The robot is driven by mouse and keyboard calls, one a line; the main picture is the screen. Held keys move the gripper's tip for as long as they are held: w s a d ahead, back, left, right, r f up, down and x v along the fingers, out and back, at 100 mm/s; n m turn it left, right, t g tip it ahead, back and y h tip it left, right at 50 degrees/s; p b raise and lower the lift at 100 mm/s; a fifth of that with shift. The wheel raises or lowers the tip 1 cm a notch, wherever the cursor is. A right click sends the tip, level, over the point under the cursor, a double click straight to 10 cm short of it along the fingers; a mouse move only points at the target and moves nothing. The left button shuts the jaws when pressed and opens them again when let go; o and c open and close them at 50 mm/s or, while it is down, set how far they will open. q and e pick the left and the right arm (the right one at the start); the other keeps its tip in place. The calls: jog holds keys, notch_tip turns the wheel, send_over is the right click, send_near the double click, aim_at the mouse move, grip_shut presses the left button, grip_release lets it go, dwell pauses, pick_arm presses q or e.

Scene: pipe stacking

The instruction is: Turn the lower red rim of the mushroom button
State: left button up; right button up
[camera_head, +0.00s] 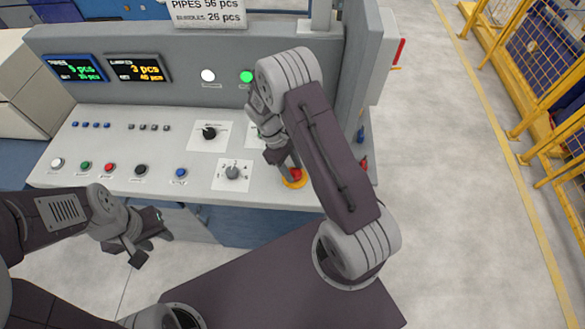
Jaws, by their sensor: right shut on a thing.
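The red mushroom button (295,175) sits on a yellow round base (294,184) near the right front of the grey control console. My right gripper (291,173) reaches down over it from above, its fingers around the red part and shut on it. The gripper hides part of the button, and its lower rim is too small to make out clearly. My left gripper (153,250) hangs in front of the console at the lower left, empty, with its fingers apart.
The console (120,175) carries a black rotary knob (209,132), a grey rotary knob (232,172) and several small push buttons left of the red button. Two displays and a lit green lamp (246,77) are on its back panel. Yellow fencing (540,80) stands beyond clear floor at right.

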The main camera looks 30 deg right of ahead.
jog(key=o, duration=1.4)
jog(key=b+v, duration=0.1)
jog(key=v, duration=0.8)
jog(key=shift+b, duration=0.3)
